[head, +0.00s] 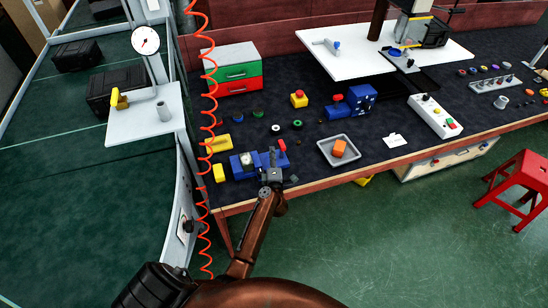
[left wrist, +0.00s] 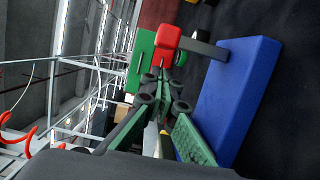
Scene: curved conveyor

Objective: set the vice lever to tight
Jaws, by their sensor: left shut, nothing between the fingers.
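The blue vice (head: 240,166) sits near the front edge of the dark bench, beside my left gripper. Its lever has a red knob (head: 282,145) in the head view. In the left wrist view the grey lever (left wrist: 207,49) sticks out from the blue body (left wrist: 236,100) and ends in the red knob (left wrist: 168,37). My left gripper (head: 272,174) is shut and empty, close in front of the vice. In the left wrist view its dark green fingers (left wrist: 160,97) are close to the knob; contact cannot be told. My right gripper is in neither view.
Another blue device (head: 362,97) stands farther back. Yellow blocks (head: 219,173) lie left of the vice. An orange coiled hose (head: 207,110) hangs at the left. A red stool (head: 520,180) stands at far right.

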